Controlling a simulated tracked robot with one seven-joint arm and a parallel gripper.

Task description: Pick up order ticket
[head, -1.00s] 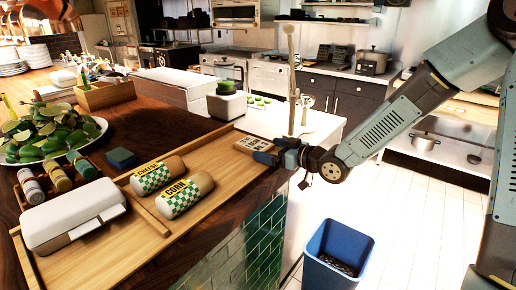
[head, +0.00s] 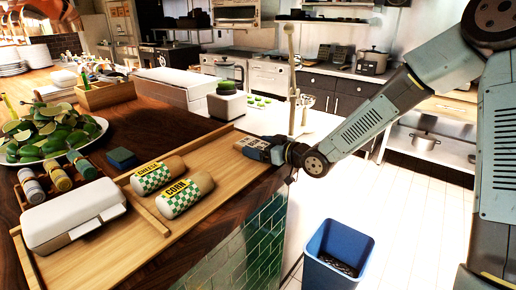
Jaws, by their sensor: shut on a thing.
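The order ticket (head: 250,144), a small tan flat piece with dark lettering too small to read, is at the right end of the wooden tray. My gripper (head: 268,150) reaches in from the right and is shut on its right side. The blue-grey fingers and wrist hide part of the ticket. I cannot tell whether it rests on the tray or is slightly raised.
A white box (head: 72,215) and a lime plate (head: 98,124) are at left. A pale upright post (head: 291,80) stands just behind my gripper. A blue bin (head: 338,255) is below.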

